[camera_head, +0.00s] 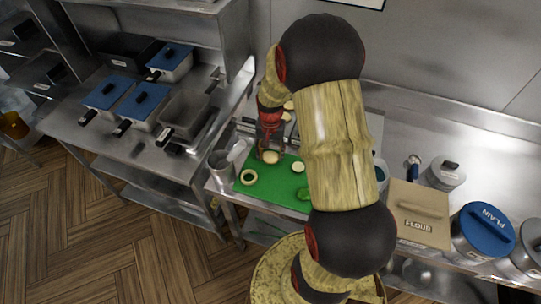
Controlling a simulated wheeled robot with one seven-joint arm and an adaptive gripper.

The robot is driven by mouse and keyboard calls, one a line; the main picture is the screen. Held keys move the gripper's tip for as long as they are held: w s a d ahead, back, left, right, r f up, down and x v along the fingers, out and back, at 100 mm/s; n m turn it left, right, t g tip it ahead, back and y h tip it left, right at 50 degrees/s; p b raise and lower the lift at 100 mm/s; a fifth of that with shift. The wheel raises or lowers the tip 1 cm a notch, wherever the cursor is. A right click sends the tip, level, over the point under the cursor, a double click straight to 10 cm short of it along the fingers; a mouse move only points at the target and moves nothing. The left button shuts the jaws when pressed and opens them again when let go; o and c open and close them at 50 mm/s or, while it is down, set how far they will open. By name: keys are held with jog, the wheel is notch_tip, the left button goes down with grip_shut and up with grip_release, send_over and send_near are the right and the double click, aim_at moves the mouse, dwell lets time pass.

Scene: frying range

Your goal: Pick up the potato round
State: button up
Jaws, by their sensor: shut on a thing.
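My gripper (269,149) points down over the back left part of a green cutting board (268,192). It is shut on a pale round slice (271,157), which looks like the potato round. The slice is at the fingertips, low over the board; I cannot tell whether it still touches the board. Another pale round with a darker edge (298,167) lies to the right on the board. My arm hides the board's right side.
A green piece (304,193) lies on the board near my arm. A metal jug (221,164) stands left of the board. A flour box (418,214) and a blue-lidded canister (483,232) stand right. More pale pieces (288,105) lie behind my gripper.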

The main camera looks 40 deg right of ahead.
jog(key=s+r+p, duration=0.2)
jog(key=s+r, duration=1)
jog(key=s, duration=0.2)
jog(key=shift+a, duration=0.35)
